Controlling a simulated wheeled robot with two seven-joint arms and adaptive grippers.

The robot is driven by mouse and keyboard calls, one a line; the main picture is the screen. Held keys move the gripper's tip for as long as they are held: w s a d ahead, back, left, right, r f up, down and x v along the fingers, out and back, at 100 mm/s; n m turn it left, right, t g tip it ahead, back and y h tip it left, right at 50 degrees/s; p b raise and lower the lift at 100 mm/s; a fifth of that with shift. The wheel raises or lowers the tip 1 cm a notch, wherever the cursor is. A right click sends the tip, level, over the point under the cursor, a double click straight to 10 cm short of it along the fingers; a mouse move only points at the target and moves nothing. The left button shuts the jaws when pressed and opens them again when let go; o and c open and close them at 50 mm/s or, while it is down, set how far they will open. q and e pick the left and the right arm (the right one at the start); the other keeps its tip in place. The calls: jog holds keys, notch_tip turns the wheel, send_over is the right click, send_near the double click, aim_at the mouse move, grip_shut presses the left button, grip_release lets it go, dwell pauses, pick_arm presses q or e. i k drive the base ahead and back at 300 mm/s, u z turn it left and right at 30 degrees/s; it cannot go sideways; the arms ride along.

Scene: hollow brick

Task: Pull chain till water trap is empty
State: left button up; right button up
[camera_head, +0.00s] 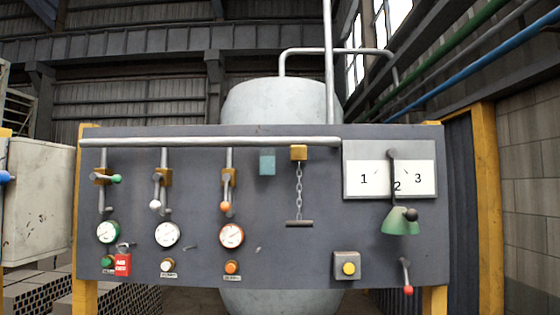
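A chain (299,180) hangs from a yellow-orange block (299,152) under the white pipe on the grey panel. A dark horizontal bar handle (299,223) is at its lower end. The chain hangs straight down. Left of it, a teal translucent box (267,162) sits just below the pipe and may be the water trap; I cannot tell its water level. Neither of my grippers is in view.
The panel (210,265) carries several valves, gauges and buttons, including a red tag (122,264) and a yellow button (348,268). A numbered selector plate (354,187) with a lever is at right. The area around the chain handle is clear.

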aim_at(296, 223)
jog(key=u, duration=0.55)
jog(key=k, duration=0.65)
jog(key=u, duration=0.75)
jog(key=i, duration=1.25)
jog(key=z, duration=0.85)
